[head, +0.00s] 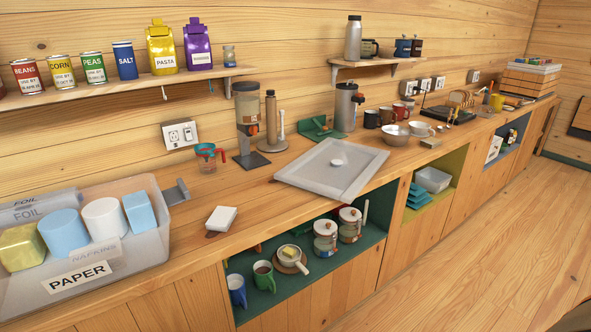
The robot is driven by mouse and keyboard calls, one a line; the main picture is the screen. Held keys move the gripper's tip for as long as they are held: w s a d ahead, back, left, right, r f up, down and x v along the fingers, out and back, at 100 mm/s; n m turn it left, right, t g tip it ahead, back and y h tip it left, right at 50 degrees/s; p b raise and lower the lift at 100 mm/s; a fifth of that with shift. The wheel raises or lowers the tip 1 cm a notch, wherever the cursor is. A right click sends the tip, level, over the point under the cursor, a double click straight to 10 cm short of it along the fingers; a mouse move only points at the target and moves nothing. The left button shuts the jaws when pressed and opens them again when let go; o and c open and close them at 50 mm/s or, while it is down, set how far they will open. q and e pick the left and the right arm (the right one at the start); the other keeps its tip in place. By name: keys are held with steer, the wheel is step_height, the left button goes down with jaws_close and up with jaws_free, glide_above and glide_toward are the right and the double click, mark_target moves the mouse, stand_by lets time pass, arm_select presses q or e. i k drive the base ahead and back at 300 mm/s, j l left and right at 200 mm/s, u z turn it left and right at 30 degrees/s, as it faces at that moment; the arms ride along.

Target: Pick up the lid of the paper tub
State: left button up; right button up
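The paper tub (150,247) is a clear plastic bin with a PAPER label, at the left end of the wooden counter. It is uncovered and holds rolls and packs. A flat, pale grey translucent panel with a white round knob, which looks like its lid (310,172), lies apart from it on the middle of the counter. The lid lies knob up, with its near corner close to the counter's front edge. Neither of my grippers is in view.
A white block (221,219) sits between tub and lid. A green-lined open shelf (320,262) is below.

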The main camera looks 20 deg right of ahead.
mark_target(339, 170)
steer(key=l+u, duration=0.35)
steer(key=l, duration=0.95)
steer(key=l+u, duration=0.35)
steer(key=l, duration=0.9)
steer(key=k, duration=0.1)
